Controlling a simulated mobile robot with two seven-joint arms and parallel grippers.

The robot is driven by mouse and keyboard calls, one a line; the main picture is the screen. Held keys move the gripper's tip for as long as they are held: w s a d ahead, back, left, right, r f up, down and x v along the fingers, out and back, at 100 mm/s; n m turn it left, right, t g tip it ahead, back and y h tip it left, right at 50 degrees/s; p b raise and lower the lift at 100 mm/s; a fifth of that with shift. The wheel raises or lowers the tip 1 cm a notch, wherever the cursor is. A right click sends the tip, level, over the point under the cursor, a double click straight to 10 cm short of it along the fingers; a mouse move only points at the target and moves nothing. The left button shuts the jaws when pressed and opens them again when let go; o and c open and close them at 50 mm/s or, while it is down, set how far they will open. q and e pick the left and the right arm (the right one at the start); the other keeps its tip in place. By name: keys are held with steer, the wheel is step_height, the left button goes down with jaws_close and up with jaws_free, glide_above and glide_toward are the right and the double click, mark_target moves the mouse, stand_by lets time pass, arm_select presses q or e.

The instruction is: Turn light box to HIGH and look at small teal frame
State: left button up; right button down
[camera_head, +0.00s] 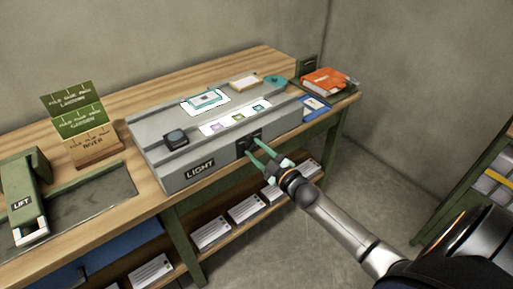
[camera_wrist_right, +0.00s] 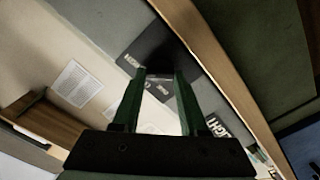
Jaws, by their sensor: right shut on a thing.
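The grey light box (camera_head: 165,150), labelled LIGHT, stands on the wooden bench. On its lit strip lie small purple (camera_head: 217,126), teal (camera_head: 243,115) and green (camera_head: 259,107) frames; a larger teal frame (camera_head: 207,98) lies on a lit panel behind. A dark control plate (camera_head: 241,148) is on the box's front face. My right gripper (camera_head: 252,152) is at this plate, shut on the dark control knob (camera_wrist_right: 160,72), which is mostly hidden between the fingertips. The wrist view shows white lettering on the plate, too blurred to read surely. My left gripper is out of view.
A dark square block (camera_head: 176,137) sits on the box's left end. Green and brown signs (camera_head: 85,130) and a green LIFT device (camera_head: 25,195) stand left. An orange book (camera_head: 325,80) lies at the right end. White papers (camera_head: 248,208) fill the lower shelf.

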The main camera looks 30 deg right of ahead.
steer(key=shift+m, duration=0.4)
steer(key=shift+c, duration=2.2)
jaws_free()
steer(key=s+d, duration=0.1)
steer(key=s, duration=1.1)
steer(key=shift+s+p, duration=0.25)
steer(key=shift+p, duration=0.05)
steer(key=s+a+f+m+g+p, duration=0.2)
steer(key=s+a+f+m+g, duration=0.1)
steer(key=s+a, duration=0.4)
steer(key=s+a+f+m+g+p, duration=0.2)
steer(key=s+a+f+g, duration=0.4)
steer(key=a, duration=0.5)
step_height(320, 180, down, 2)
steer(key=shift+s+a+f+m+y+p, duration=0.2)
steer(key=shift+s+m+y+p, duration=0.2)
steer(key=shift+s+m, duration=0.35)
